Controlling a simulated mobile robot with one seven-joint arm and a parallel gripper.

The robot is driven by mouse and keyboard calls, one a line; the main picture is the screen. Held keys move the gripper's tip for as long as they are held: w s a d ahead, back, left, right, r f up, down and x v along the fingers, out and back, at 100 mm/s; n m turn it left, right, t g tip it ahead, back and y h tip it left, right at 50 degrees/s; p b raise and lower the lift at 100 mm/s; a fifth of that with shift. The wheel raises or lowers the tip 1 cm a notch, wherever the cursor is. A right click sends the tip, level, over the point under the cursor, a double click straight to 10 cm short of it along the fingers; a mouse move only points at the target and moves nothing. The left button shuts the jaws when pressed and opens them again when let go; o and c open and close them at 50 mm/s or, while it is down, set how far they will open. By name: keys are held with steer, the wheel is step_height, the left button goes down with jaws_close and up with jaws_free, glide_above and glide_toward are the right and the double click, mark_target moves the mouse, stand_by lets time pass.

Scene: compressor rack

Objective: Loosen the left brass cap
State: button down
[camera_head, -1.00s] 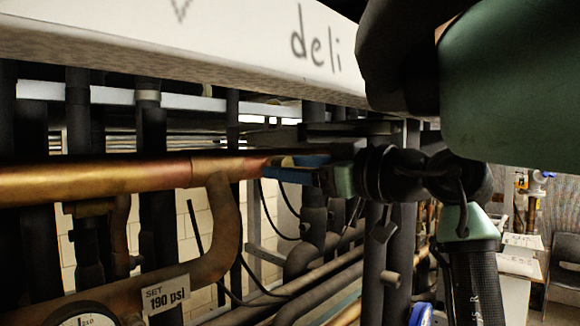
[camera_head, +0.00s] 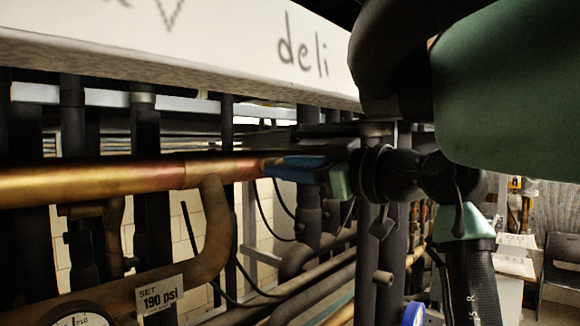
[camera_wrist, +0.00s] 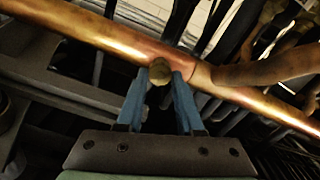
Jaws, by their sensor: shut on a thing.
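A small round brass cap (camera_wrist: 160,72) sits on the near side of a copper pipe (camera_wrist: 95,35) in the wrist view. My gripper (camera_wrist: 161,78) has its two blue fingers on either side of the cap and is shut on it. In the head view my gripper (camera_head: 268,167) reaches in from the right, with its blue fingertips at the right end of the visible copper pipe (camera_head: 110,180). The cap is mostly hidden there by the fingers. I cannot tell from these views how loose it is.
A white beam (camera_head: 200,60) marked "deli" runs above. Dark vertical pipes crowd behind. A chair (camera_head: 560,270) stands far right.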

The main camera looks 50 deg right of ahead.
steer(key=shift+n+b, duration=2.05)
steer(key=shift+n, duration=6.05)
steer(key=shift+r, duration=0.15)
steer(key=c, duration=0.8)
jaws_free()
steer(key=shift+o, duration=1.3)
steer(key=shift+w+f, duration=0.2)
steer(key=shift+w, duration=0.05)
steer(key=shift+s, duration=0.25)
